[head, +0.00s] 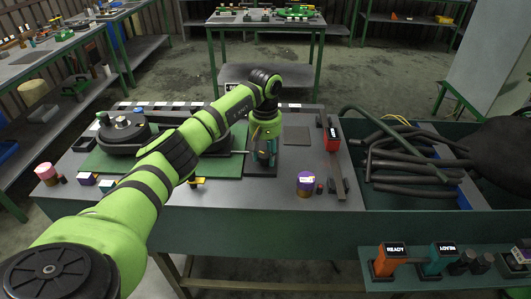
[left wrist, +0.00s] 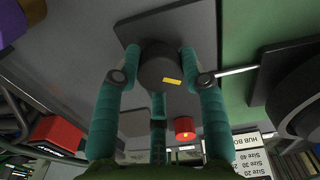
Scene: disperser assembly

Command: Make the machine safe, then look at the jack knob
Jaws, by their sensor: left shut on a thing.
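My left gripper (head: 264,158) reaches down to the grey bench from the left. In the left wrist view its teal fingers (left wrist: 160,80) are closed around a dark round knob (left wrist: 155,68) with a yellow mark on top. The knob sits on a dark square plate (left wrist: 190,30); in the head view the gripper hides it. A thin pale rod (left wrist: 237,71) runs from beside the gripper toward a large dark round machine part (left wrist: 300,95), which is the black machine (head: 125,130) on the green mat (head: 219,167). I cannot tell whether this knob is the jack knob. My right gripper does not show.
A red button-like part (left wrist: 184,125) shows in the left wrist view. Dark hoses (head: 410,165) fill the bin at right. Orange and teal display stands (head: 390,262) are at the front right.

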